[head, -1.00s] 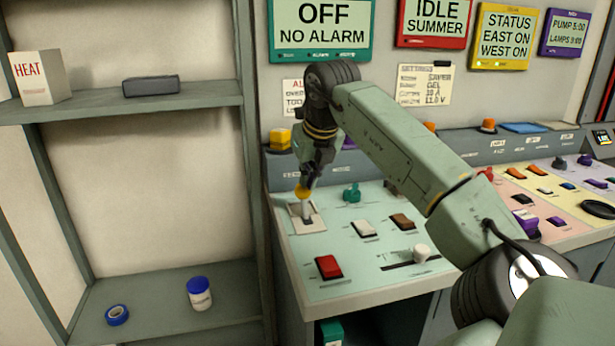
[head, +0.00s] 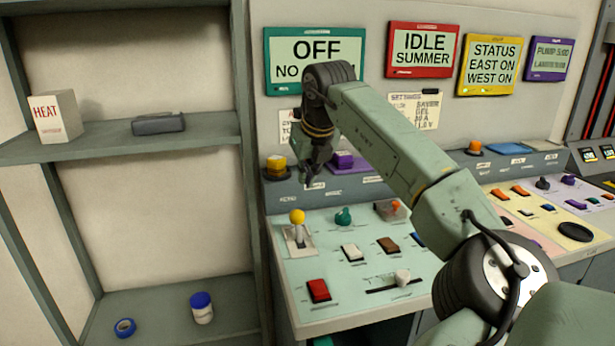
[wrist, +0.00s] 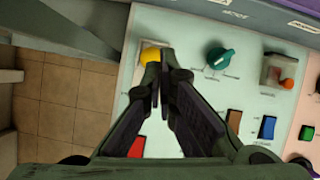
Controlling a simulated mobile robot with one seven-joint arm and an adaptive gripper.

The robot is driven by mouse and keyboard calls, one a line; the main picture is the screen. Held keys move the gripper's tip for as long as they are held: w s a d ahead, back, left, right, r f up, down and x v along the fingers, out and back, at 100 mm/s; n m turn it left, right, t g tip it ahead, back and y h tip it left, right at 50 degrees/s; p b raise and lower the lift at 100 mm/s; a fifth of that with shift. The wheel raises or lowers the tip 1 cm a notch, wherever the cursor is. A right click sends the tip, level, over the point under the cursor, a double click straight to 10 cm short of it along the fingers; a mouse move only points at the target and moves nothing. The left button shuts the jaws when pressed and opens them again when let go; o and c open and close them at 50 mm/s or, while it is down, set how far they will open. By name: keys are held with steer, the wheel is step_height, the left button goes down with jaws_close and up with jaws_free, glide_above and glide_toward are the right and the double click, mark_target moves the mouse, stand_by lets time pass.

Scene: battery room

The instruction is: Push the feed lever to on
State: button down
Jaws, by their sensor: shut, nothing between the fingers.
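A lever with a yellow ball knob (head: 297,216) stands on a pale plate at the left of the mint-green panel (head: 330,268). Its stalk looks near upright; its label cannot be read. A second lever with an orange knob (head: 394,206) sits at the panel's back right. My gripper (head: 312,182) is shut and empty, above and behind the yellow knob and apart from it in the head view. In the wrist view, the closed fingertips (wrist: 164,62) overlap the yellow knob's right side (wrist: 150,53), and the stalk is hidden. A screen (head: 315,50) reads OFF; its lower line is partly covered by my arm.
Around the levers are a teal rotary knob (head: 343,216), a red rocker (head: 318,290), white and brown rockers, and a white slider (head: 402,277). A yellow button (head: 277,166) stands on the back ledge. A shelf unit (head: 215,133) is at the left.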

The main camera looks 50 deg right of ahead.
steer(key=shift+w+d+r, duration=0.15)
steer(key=shift+r, duration=0.45)
steer(key=shift+w+d+r, duration=0.15)
steer(key=shift+w+r, duration=0.05)
steer(key=shift+r, duration=0.4)
steer(key=shift+w+d+r, duration=0.15)
steer(key=shift+r, duration=0.45)
